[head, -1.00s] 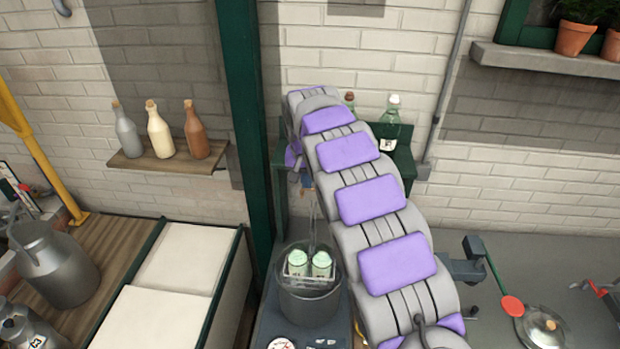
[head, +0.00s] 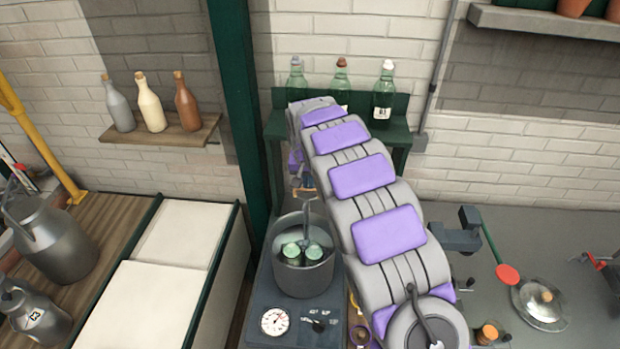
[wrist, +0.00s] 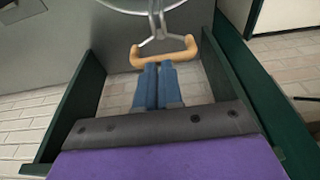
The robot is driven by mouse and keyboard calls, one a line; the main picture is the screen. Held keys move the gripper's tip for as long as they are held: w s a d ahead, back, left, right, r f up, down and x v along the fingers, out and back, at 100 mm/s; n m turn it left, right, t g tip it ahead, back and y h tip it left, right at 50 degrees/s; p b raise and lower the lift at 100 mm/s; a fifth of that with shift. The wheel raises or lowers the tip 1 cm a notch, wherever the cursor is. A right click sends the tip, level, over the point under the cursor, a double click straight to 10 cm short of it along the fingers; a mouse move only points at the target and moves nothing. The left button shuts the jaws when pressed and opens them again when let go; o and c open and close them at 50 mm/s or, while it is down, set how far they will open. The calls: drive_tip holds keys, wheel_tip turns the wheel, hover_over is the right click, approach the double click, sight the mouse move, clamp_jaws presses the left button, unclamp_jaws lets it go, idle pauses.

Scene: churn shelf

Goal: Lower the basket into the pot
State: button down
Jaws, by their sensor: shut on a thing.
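The grey metal pot (head: 303,274) stands on a dark stove unit below the end of my arm in the head view. The basket (head: 305,244) is down inside the pot's rim, with two pale green-topped jars (head: 292,251) in it. Its lower part is hidden by the pot wall. Its stem rises toward my gripper. In the wrist view, my gripper (wrist: 158,66) has its blue fingers together at the basket's wooden handle (wrist: 180,53). The pot's rim shows at the top of that view.
A dial (head: 275,322) and a knob are on the stove's front. Green bottles (head: 384,92) stand on a green shelf behind my arm. White-topped boxes (head: 150,305) are to the left, and a glass lid (head: 541,305) lies on the counter to the right.

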drive_tip(key=shift+s+f, duration=0.3)
drive_tip(key=shift+f, duration=0.2)
drive_tip(key=shift+r, duration=0.1)
drive_tip(key=r, duration=0.2)
drive_tip(key=a+r, duration=0.1)
drive_tip(key=r, duration=0.2)
drive_tip(key=w+r, duration=0.1)
drive_tip(key=r, duration=0.1)
drive_tip(key=shift+a+r, duration=0.25)
drive_tip(key=shift+r, duration=0.05)
wheel_tip(320, 180, up, 6)
drive_tip(key=s+d, duration=0.1)
drive_tip(key=d, duration=0.1)
drive_tip(key=s+d+f+g+b, duration=0.15)
drive_tip(key=s+d+b, duration=0.25)
drive_tip(key=s+d, duration=0.5)
drive_tip(key=s+d+f+g+b, duration=0.1)
drive_tip(key=s+d+f+b, duration=0.15)
drive_tip(key=s+d, duration=0.65)
drive_tip(key=s+f+g+b, duration=0.1)
drive_tip(key=s+f+b, duration=0.2)
drive_tip(key=s, duration=1.2)
drive_tip(key=s+f+g+b, duration=0.1)
drive_tip(key=s+f+b, duration=0.3)
drive_tip(key=s+f, duration=0.6)
drive_tip(key=shift+s+a+f, duration=0.2)
drive_tip(key=shift+s+a, duration=0.25)
drive_tip(key=shift+s, duration=2.25)
